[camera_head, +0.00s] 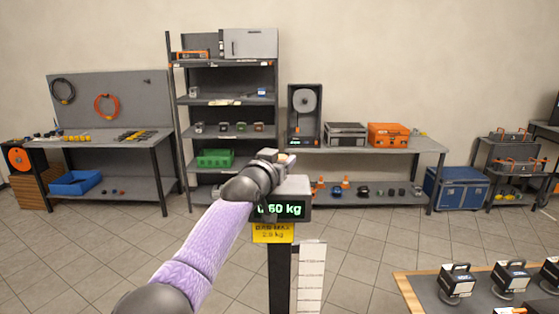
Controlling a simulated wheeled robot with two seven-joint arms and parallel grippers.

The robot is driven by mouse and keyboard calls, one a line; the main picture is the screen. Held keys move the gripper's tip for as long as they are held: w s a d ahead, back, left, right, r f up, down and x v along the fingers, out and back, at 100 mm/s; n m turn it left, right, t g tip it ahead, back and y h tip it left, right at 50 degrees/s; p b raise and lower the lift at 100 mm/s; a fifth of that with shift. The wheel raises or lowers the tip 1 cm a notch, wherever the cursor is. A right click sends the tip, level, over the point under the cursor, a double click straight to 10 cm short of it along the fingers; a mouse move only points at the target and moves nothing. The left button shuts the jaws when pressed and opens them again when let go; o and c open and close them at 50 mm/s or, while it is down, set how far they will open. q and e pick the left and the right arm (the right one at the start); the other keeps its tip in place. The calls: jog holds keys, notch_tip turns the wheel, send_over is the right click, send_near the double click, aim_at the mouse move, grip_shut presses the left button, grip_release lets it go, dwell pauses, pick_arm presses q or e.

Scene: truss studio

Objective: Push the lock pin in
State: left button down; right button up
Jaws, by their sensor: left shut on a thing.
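My left gripper (278,156) reaches forward from the lower left to the top of a scale (294,188). It is shut on a small pale thing (289,158), too small to identify and partly covered by the fingers. My left wrist hides the left part of the scale. The scale's display reads about 0.60 kg in green, with its first digit partly covered. I cannot make out a lock pin in this view. My right gripper is not in view.
The scale stands on a dark post (281,270) with a yellow label (273,233) and a white chart (311,275). At the lower right, a wood-edged table (412,290) holds several black devices (457,281). Shelves (225,102) and benches line the wall. The tiled floor between is clear.

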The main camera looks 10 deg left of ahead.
pick_arm(q)
notch_tip(320, 180, down, 4)
jog(key=b, duration=0.2)
jog(key=shift+r+b, duration=0.15)
jog(key=shift+b, duration=0.2)
jog(key=shift+r, duration=0.1)
jog(key=shift+c, duration=0.5)
grip_release()
jog(key=shift+r, duration=0.1)
jog(key=shift+s+p, duration=0.1)
jog(key=shift+p, duration=0.2)
jog(key=shift+s+p, duration=0.3)
jog(key=shift+s, duration=0.3)
jog(key=s+a, duration=0.2)
jog(key=s, duration=0.6)
jog(key=shift+s, duration=0.2)
